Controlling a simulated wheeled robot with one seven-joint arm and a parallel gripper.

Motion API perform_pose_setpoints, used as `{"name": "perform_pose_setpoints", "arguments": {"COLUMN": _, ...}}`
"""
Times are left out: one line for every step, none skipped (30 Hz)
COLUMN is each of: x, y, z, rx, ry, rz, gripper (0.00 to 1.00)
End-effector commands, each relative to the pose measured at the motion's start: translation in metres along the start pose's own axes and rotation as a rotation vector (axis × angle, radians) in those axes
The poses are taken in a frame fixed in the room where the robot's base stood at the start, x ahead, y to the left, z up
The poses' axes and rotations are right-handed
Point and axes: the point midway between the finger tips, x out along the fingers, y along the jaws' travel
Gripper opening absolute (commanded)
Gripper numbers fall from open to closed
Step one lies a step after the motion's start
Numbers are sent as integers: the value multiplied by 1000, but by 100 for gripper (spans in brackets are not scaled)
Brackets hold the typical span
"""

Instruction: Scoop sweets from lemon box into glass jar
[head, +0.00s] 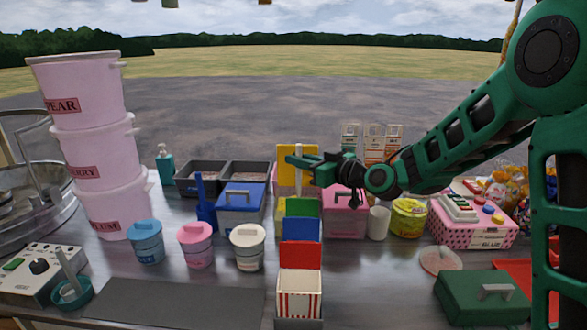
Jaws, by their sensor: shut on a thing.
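My gripper (307,164) is at the middle of the picture, above the back part of the table. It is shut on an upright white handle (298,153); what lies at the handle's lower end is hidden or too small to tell. A yellow panel (285,168) stands upright right behind it. I cannot tell whether this panel belongs to the lemon box, and no sweets show there. I cannot pick out a glass jar with certainty.
A card carton row (299,292) stands in front of my gripper. A blue-lidded box (240,196) and dark bins (203,167) are left; a pink box (345,222), white cup (378,223) and yellow-green tub (408,219) are right. Stacked pink buckets (97,150) rise far left.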

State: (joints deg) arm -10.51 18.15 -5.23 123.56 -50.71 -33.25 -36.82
Motion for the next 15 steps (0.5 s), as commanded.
{"name": "perform_pose_setpoints", "arguments": {"x": 0, "y": 0, "z": -5, "rx": -2, "ry": 3, "rz": 0, "gripper": 0}}
{"name": "perform_pose_setpoints", "arguments": {"x": -1, "y": 0, "z": -7, "rx": -2, "ry": 3, "rz": 0, "gripper": 0}}
{"name": "perform_pose_setpoints", "arguments": {"x": -1, "y": 0, "z": -10, "rx": -1, "ry": 3, "rz": 1, "gripper": 0}}
{"name": "perform_pose_setpoints", "arguments": {"x": -1, "y": 0, "z": -12, "rx": -2, "ry": 3, "rz": 1, "gripper": 0}}
{"name": "perform_pose_setpoints", "arguments": {"x": -2, "y": 0, "z": -14, "rx": -2, "ry": 3, "rz": 1, "gripper": 0}}
{"name": "perform_pose_setpoints", "arguments": {"x": -2, "y": 0, "z": -17, "rx": -3, "ry": 2, "rz": 0, "gripper": 0}}
{"name": "perform_pose_setpoints", "arguments": {"x": -2, "y": 0, "z": -18, "rx": -2, "ry": 2, "rz": 0, "gripper": 0}}
{"name": "perform_pose_setpoints", "arguments": {"x": -2, "y": 0, "z": -21, "rx": -2, "ry": 3, "rz": 0, "gripper": 0}}
{"name": "perform_pose_setpoints", "arguments": {"x": -2, "y": 0, "z": -23, "rx": -1, "ry": 3, "rz": 0, "gripper": 0}}
{"name": "perform_pose_setpoints", "arguments": {"x": -2, "y": 0, "z": -26, "rx": -1, "ry": 3, "rz": 0, "gripper": 0}}
{"name": "perform_pose_setpoints", "arguments": {"x": -3, "y": 0, "z": -28, "rx": -2, "ry": 3, "rz": 0, "gripper": 0}}
{"name": "perform_pose_setpoints", "arguments": {"x": -3, "y": 0, "z": -30, "rx": -2, "ry": 3, "rz": 0, "gripper": 0}}
{"name": "perform_pose_setpoints", "arguments": {"x": -3, "y": 0, "z": -32, "rx": -2, "ry": 2, "rz": 0, "gripper": 0}}
{"name": "perform_pose_setpoints", "arguments": {"x": -3, "y": 0, "z": -34, "rx": -1, "ry": 2, "rz": 0, "gripper": 0}}
{"name": "perform_pose_setpoints", "arguments": {"x": -4, "y": 0, "z": -36, "rx": -1, "ry": 2, "rz": 0, "gripper": 0}}
